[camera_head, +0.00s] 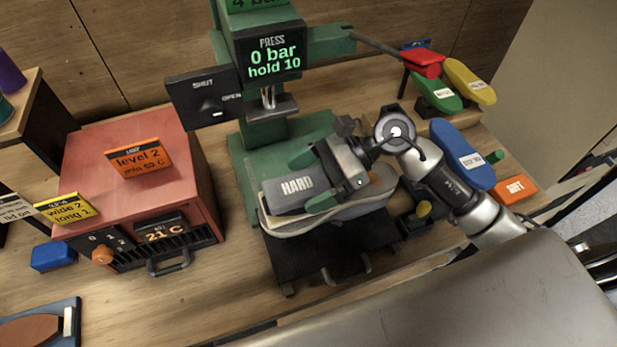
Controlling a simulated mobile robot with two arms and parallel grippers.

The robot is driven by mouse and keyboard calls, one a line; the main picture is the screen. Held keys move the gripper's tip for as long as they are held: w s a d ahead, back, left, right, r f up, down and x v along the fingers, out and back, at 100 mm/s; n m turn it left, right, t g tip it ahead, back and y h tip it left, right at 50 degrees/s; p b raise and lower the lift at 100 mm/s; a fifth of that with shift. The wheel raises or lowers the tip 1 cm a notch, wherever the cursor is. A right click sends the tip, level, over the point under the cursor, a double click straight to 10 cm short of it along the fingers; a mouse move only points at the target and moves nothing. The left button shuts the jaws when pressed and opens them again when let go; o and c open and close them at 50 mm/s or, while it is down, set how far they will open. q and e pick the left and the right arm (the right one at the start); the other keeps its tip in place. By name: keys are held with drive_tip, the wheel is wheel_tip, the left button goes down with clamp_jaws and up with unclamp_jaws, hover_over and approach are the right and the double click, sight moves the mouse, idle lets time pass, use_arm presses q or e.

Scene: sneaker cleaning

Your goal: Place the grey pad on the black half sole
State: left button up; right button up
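The grey pad (288,190), marked HARD, is at the front of the green press (258,165). My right gripper (312,181) comes in from the right, with one finger on each side of the pad, and looks shut on it. The pad is over a pale beige shoe-shaped piece (345,212) on the press bed; I cannot tell whether it touches what lies below. I cannot make out the black half sole; the pad and gripper cover that area. My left gripper is not in view.
The press display (270,58) reads 0 bar, hold 10. A red heater box (115,190) stands to the left. Blue, green and yellow pads (462,155) lie to the right.

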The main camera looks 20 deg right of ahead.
drive_tip(key=shift+r, duration=0.2)
drive_tip(key=b+v, duration=0.2)
drive_tip(key=v, duration=0.3)
drive_tip(key=b+v, duration=0.1)
drive_tip(key=v, duration=0.5)
drive_tip(key=shift+d+f+b, duration=0.15)
drive_tip(key=shift+d+b, duration=0.15)
drive_tip(key=shift+b, duration=0.05)
drive_tip(key=shift+d+r, duration=0.2)
